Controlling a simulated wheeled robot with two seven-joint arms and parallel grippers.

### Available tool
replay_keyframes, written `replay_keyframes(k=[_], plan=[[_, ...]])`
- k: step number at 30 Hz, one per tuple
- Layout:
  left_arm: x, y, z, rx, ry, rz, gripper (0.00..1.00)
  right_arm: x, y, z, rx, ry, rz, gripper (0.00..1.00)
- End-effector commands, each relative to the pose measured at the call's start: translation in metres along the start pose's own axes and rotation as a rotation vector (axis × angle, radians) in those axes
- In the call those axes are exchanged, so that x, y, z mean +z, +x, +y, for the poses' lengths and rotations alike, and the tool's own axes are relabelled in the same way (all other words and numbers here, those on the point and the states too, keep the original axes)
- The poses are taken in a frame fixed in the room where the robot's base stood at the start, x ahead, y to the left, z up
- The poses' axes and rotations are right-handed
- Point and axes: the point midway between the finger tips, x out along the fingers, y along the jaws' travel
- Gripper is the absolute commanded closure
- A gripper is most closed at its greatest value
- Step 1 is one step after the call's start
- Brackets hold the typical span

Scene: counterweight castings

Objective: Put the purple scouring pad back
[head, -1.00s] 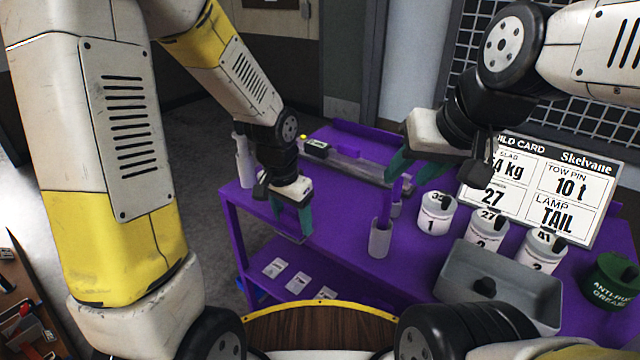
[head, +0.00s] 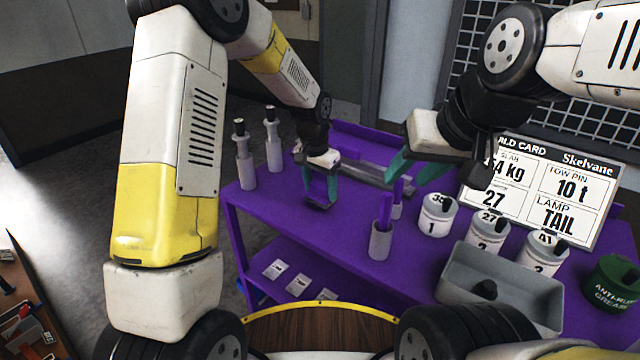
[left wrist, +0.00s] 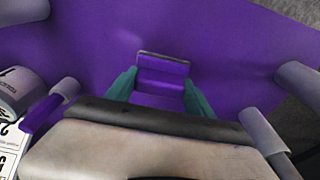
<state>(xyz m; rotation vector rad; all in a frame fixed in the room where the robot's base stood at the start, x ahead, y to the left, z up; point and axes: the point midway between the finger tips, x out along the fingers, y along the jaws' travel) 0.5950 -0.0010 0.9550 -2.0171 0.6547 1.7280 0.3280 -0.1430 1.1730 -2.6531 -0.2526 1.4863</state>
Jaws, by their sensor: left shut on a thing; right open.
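My left gripper (head: 320,190) is shut on a purple block with a dark grey edge, which looks like the scouring pad (left wrist: 162,72). In the left wrist view the pad sits between the green fingertips of the left gripper (left wrist: 160,90). I cannot tell whether the pad touches the bench top. My right gripper (head: 416,168) is open and empty above the back of the bench.
Two pale bottles (head: 244,160) stand at the bench's left end. Grey cups (head: 380,244) hold upright purple items right of the left gripper. Numbered white pots (head: 436,216), a grey bin (head: 470,268), a green tin (head: 612,284) and a sign (head: 560,190) fill the right side.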

Motion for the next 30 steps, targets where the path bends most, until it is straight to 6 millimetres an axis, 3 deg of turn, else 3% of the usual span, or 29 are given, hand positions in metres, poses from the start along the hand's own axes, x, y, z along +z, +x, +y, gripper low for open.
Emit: replay_keyframes(k=[5,16,17,19,30], plan=[[0.006,0.026,0.000,0.002,0.000,-0.005,0.83,0.000,0.000,0.000,0.000,0.000,0.000,0.59],[0.007,0.031,0.000,0.001,0.000,-0.004,0.83,0.000,0.000,0.000,0.000,0.000,0.000,0.59],[0.007,0.030,0.000,0.001,-0.001,-0.004,0.33,0.000,0.000,0.000,0.000,0.000,0.000,0.59],[0.007,0.030,0.000,0.001,-0.001,-0.004,0.19,0.000,0.000,0.000,0.000,0.000,0.000,0.59],[0.006,0.028,0.000,0.001,-0.001,-0.002,0.17,0.000,0.000,0.000,0.000,0.000,0.000,0.59]])
